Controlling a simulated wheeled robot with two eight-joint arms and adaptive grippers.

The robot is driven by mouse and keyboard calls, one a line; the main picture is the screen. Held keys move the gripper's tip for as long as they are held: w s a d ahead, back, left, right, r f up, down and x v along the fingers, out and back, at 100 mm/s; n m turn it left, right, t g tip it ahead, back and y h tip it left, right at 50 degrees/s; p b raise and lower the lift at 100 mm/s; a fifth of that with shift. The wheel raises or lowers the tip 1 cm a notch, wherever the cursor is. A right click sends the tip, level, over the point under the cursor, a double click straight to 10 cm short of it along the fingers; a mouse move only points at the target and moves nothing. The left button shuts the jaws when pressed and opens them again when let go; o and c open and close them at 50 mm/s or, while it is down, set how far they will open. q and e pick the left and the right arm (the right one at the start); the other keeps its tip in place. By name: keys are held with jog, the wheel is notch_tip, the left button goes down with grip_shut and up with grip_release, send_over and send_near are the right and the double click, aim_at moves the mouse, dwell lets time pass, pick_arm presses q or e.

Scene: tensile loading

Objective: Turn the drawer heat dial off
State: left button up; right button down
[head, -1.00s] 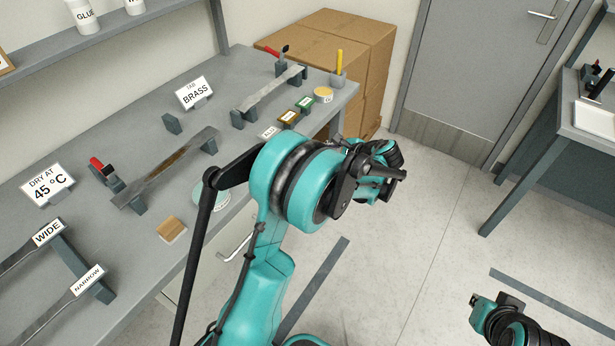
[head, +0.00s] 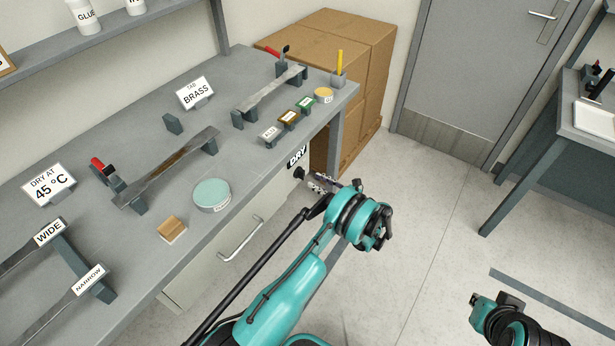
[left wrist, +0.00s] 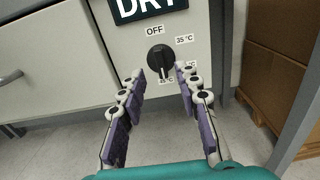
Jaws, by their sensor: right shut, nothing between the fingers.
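The heat dial (left wrist: 160,60) is a black knob on the drawer cabinet's pale front panel. In the head view the dial (head: 299,173) is a small dark knob under the table edge. My left gripper (left wrist: 162,84) is open, with its two fingers reaching toward the dial, one to each side and slightly below it. Nothing is between the fingertips that I can make out. It also shows in the head view (head: 322,183). My right gripper's fingers are not visible.
A DRY sign (left wrist: 150,8) is above the dial. A drawer handle (head: 241,240) juts out to the left. Cardboard boxes (head: 350,70) stand beyond the table's end. The tabletop (head: 120,95) holds specimens, signs and a round teal-topped tin (head: 212,194). Open floor lies right.

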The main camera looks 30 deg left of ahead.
aim_at(304, 175)
pick_arm(q)
jog(key=a, duration=0.5)
jog(key=shift+w+b, duration=0.25)
jog(key=shift+b, duration=0.1)
jog(key=shift+c, duration=0.3)
grip_shut()
